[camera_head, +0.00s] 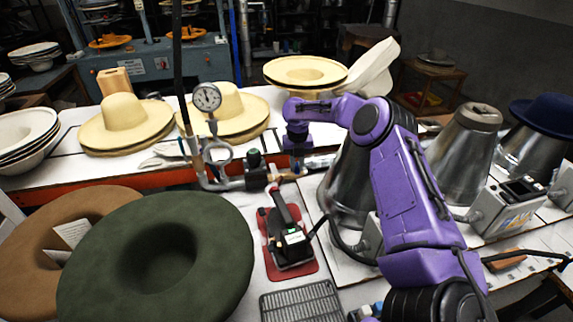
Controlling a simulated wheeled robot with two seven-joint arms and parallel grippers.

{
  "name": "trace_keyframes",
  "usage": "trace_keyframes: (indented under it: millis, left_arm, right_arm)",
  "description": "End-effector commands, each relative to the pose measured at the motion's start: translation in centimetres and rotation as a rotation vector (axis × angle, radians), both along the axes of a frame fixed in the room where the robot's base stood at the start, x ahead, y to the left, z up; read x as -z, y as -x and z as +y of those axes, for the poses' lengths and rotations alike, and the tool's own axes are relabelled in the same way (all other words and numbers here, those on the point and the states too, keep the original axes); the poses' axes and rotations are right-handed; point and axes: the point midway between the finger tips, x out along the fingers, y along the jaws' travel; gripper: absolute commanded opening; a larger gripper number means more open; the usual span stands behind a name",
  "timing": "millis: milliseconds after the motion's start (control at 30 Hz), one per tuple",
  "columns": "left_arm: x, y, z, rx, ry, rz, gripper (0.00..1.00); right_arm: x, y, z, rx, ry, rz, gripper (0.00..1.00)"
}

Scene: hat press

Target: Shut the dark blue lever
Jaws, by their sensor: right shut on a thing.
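The metal pipe (222,184) with a pressure gauge (207,97) stands at the back edge of the front table. A dark valve body (256,173) sits at its right end. My right gripper (296,168) points down just right of the valve body, by the pipe's end. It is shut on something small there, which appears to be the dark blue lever. The fingers hide most of the lever, so its angle cannot be told. My left gripper is not in view.
A steam iron (290,243) stands on a red pad below the valve. A green hat (160,260) and a brown hat (40,235) fill the left front. Metal cones (463,150) stand at right. Straw hats (125,122) lie on the table behind.

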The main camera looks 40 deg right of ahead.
Motion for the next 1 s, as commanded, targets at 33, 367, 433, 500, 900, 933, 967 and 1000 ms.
trace_keyframes:
  millis: [33,367,433,500,900,933,967,1000]
  left_arm:
    - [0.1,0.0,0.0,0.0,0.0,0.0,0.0]
    - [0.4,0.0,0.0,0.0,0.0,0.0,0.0]
    - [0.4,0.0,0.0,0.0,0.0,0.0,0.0]
    - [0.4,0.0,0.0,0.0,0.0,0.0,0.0]
    - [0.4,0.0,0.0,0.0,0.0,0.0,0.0]
    - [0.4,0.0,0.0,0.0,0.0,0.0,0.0]
    - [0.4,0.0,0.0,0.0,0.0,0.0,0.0]
    - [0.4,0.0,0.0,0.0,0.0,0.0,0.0]
  right_arm:
    - [-0.1,0.2,-0.3,-0.024,-0.003,-0.003,0.0]
    - [-0.1,0.7,-1.2,-0.144,-0.001,-0.003,0.0]
    - [-0.1,0.8,-1.2,-0.154,-0.001,-0.003,0.0]
    - [-0.1,0.8,-1.3,-0.161,-0.001,-0.003,0.0]
    - [-0.1,0.8,-1.3,-0.166,0.001,-0.002,0.28]
    - [-0.1,0.8,-1.3,-0.166,0.001,-0.002,0.38]
    - [-0.1,0.8,-1.3,-0.165,0.001,-0.002,0.45]
    - [-0.1,0.8,-1.3,-0.165,0.001,-0.002,0.45]
